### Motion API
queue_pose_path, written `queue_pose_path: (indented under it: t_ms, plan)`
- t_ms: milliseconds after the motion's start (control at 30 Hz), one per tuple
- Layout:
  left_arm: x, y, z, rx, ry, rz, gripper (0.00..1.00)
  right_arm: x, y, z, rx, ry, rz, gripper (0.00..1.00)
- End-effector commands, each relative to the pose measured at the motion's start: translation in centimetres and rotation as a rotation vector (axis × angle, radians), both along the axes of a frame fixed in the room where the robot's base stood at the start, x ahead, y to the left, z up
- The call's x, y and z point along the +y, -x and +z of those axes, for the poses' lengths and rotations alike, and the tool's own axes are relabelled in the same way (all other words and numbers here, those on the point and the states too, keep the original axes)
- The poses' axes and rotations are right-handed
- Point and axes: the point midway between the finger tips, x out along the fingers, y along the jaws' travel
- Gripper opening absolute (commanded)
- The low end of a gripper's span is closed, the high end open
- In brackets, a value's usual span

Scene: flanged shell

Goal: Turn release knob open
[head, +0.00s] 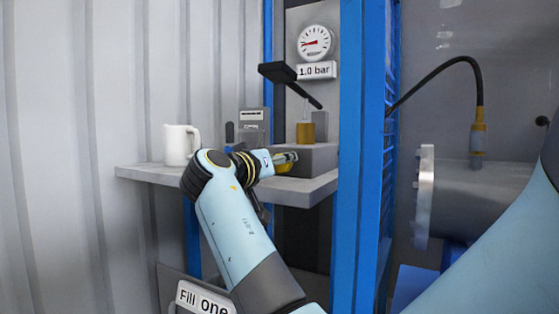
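My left gripper (284,158) is at the end of the light blue arm that rises to the middle of the head view. It is at the front of a grey block (307,158) on the shelf. A small yellow part (285,168), possibly the release knob, shows right at its fingers. I cannot tell whether the fingers grip it, touch it or are only in front of it. The fingers are small and partly hidden by the wrist. A brass-coloured cylinder (305,132) stands on the block behind. My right gripper is out of view.
A white mug (181,145) stands left on the grey shelf (150,174). A gauge (316,42) above a "1.0 bar" label (317,70) and a black lever (278,72) are above the block. A blue post (360,160) separates this from a flanged shell (465,200) with a hose (435,72).

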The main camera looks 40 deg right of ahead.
Motion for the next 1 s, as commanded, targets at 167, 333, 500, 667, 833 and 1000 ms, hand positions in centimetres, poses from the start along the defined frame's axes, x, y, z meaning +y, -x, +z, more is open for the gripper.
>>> queue_pose_path:
  t_ms: [167,333,500,667,833,1000]
  plan:
    - [0.0,0.0,0.0,0.000,0.000,0.000,0.00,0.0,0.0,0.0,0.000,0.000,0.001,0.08]
    - [0.0,0.0,0.0,0.000,0.000,0.000,0.00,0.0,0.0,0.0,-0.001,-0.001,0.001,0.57]
    - [0.0,0.0,0.0,0.000,0.000,0.000,0.00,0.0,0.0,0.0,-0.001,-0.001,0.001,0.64]
    - [0.0,-0.1,0.1,-0.004,-0.001,0.000,0.00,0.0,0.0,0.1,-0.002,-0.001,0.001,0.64]
    - [0.0,0.0,0.1,-0.003,-0.001,0.000,0.00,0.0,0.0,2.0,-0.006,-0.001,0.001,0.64]
    - [0.0,0.0,0.0,-0.002,0.000,0.000,0.00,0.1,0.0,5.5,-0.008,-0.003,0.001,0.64]
